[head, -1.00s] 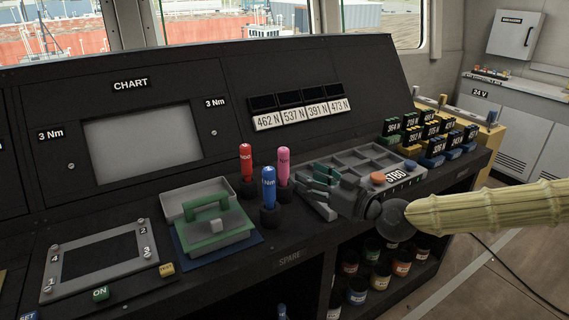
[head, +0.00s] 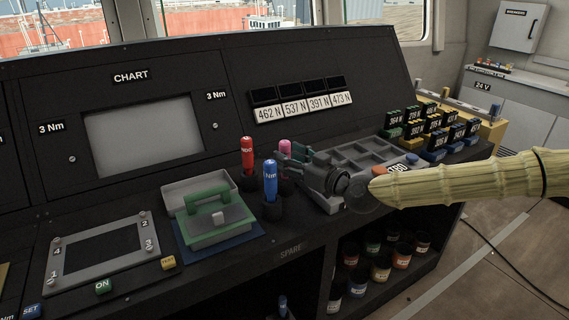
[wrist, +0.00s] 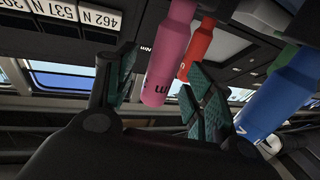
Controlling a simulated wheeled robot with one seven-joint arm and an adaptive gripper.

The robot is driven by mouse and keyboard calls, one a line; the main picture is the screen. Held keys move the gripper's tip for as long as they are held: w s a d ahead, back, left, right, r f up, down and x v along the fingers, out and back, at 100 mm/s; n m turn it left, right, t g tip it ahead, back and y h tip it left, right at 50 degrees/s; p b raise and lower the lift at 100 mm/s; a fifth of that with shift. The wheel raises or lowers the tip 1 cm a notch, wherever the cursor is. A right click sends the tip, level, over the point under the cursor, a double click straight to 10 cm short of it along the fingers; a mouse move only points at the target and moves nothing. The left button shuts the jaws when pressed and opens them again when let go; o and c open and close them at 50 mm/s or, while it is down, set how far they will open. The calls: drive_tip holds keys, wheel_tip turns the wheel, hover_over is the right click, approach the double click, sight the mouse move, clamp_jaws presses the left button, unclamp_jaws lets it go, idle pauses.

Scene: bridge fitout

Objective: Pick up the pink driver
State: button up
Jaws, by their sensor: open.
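The pink driver (head: 285,146) stands upright on the console, just behind the blue driver (head: 270,180) and right of the red driver (head: 247,155). Its lower part is hidden by my gripper (head: 294,164). My gripper is open and level, reaching in from the right with its fingers at the pink driver. In the wrist view, the pink driver (wrist: 172,48) shows in the gap between my two green-padded fingers. The red driver (wrist: 200,45) and blue driver (wrist: 265,100) show beyond the right finger. I cannot tell whether either finger touches the pink driver.
A grey compartment tray (head: 375,150) lies under and right of my gripper. Labelled dark blocks (head: 430,130) stand farther right. The sloped console panel rises behind.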

drive_tip(key=shift+x, duration=1.2)
clamp_jaws()
drive_tip(key=shift+r, duration=5)
